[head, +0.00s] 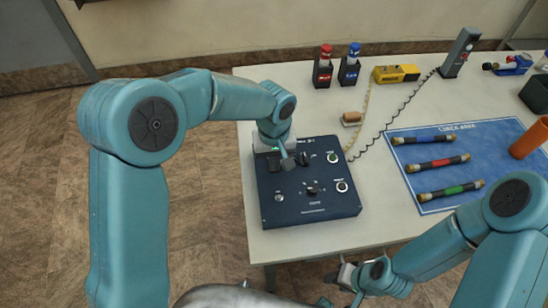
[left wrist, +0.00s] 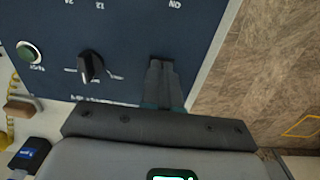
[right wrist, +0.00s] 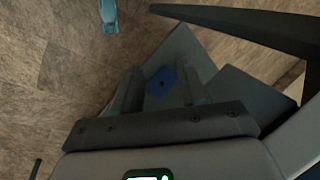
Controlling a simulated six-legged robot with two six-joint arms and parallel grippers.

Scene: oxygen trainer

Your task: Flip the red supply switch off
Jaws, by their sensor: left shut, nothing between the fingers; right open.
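The dark blue control panel (head: 330,208) lies on the white table; it also shows in the left wrist view (left wrist: 130,30). I cannot make out any red switch on it; the part under my left gripper is hidden. My left gripper (head: 288,163) is over the panel's upper left part, shut and empty. In the left wrist view its fingers (left wrist: 160,64) point at the panel, beside a black rotary knob (left wrist: 90,66) and below an upside-down "ON" label. A small pale toggle (head: 279,197) sits at the panel's lower left. My right gripper (right wrist: 160,80) is open, low off the table's front edge.
Red and blue bottles (head: 323,66), a yellow device (head: 396,74) and a corded handset (head: 460,52) stand behind.

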